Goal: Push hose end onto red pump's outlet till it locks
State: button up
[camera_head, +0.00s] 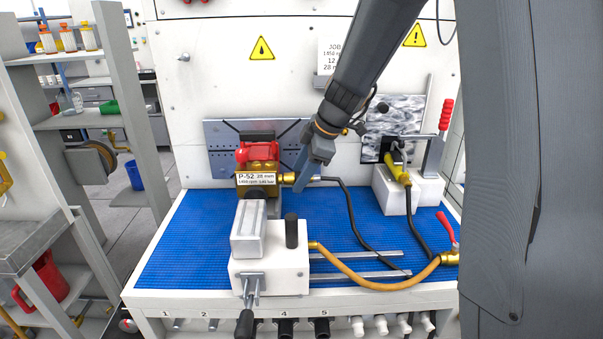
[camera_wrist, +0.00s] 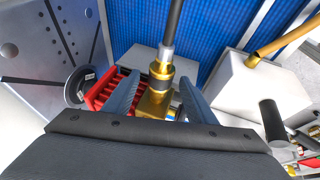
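The red pump (camera_head: 257,152) with its brass body and P-52 label stands at the back of the blue mat. Its brass outlet (camera_head: 287,178) points right. A black hose (camera_head: 349,205) with a grey collar at its end meets the outlet in line; I cannot tell whether it is locked. In the wrist view, the hose end (camera_wrist: 166,54) sits against the brass fitting (camera_wrist: 160,75), with the pump's red part (camera_wrist: 108,92) beside it. My gripper (camera_head: 302,172) is at the outlet. Its blue-grey fingers stand apart around the fitting (camera_wrist: 160,80), with gaps on both sides.
A white block (camera_head: 272,268) with a black post and a lever clamp stands in front of the pump. An ochre hose (camera_head: 365,282) runs to the right edge. A white box (camera_head: 400,190) with a yellow fitting and red-handled clamp stands at back right.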

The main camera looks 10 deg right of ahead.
jog(key=b+v, duration=0.1)
jog(key=v, duration=0.6)
jog(key=shift+r+b, duration=0.4)
jog(key=shift+s+d, duration=0.15)
jog(key=shift+d, duration=0.1)
